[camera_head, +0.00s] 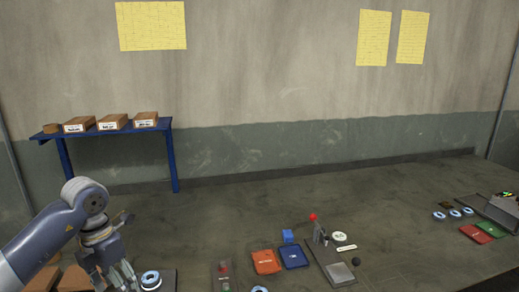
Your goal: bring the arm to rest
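My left arm (45,240) comes in from the lower left. Its gripper (122,278) points down near the bottom edge, just left of a white-and-blue disc (151,278). The fingers are small and partly cut off, so I cannot tell whether they are open or shut, or whether they touch anything. My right gripper is not in view.
Brown boxes (75,276) lie beside my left gripper. Orange (265,262) and blue (293,257) trays and a red-knobbed lever device (320,235) stand at centre. Red (475,234) and green (490,229) trays lie right. A blue shelf (174,160) holds boxes behind. The middle back is clear.

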